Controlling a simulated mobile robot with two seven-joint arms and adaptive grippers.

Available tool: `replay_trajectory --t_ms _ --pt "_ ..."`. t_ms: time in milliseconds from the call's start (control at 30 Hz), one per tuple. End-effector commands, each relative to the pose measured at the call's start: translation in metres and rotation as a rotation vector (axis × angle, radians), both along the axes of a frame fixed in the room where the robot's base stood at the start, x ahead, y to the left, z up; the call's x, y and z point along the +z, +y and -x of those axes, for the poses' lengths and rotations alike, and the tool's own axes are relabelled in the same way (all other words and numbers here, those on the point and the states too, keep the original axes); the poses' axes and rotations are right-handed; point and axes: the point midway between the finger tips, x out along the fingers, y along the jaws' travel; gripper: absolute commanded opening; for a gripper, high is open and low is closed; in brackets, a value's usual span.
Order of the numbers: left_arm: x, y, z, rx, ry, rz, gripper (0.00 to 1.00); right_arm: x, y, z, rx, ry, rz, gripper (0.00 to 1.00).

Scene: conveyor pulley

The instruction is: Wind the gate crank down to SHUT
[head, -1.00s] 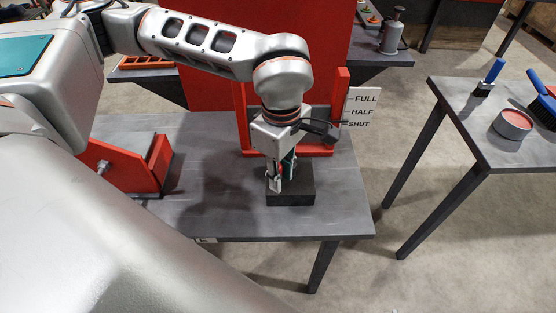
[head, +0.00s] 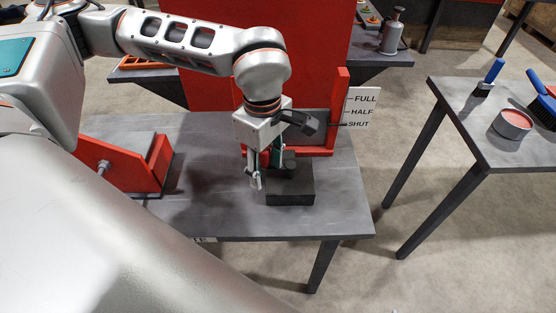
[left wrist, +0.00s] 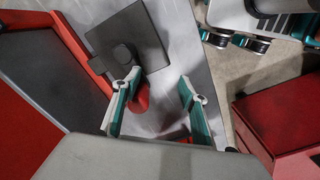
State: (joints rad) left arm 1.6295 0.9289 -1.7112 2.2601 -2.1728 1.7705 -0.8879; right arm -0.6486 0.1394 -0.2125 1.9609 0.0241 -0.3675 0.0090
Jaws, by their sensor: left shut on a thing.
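The gate stands in a red frame (head: 341,100) with a dark panel (head: 318,124) low in it. A white scale (head: 362,107) beside it reads FULL, HALF and SHUT. The crank's dark block (head: 291,194) sits on the grey table with a black hub (head: 290,163) on top; block (left wrist: 148,32) and hub (left wrist: 124,54) also show in the left wrist view. My right gripper is not identifiable.
A red bracket (head: 128,172) stands on the left of the grey table (head: 225,215). A side table (head: 470,130) at right holds a tin (head: 512,124) and brushes (head: 487,78). The front right of the grey table is clear.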

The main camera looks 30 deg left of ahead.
Motion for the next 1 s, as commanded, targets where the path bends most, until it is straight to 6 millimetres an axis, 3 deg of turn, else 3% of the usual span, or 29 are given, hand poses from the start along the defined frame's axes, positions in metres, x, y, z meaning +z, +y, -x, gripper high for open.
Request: replay_trajectory --t_ms 167,1000 --pt "0.002 0.003 0.003 0.01 0.012 -0.007 0.36 0.003 0.0 -0.001 -0.001 -0.002 0.0 0.4" --pt "0.064 0.002 -0.001 0.008 -0.002 -0.004 0.36 0.047 0.0 -0.008 0.0 -0.022 0.0 0.4"
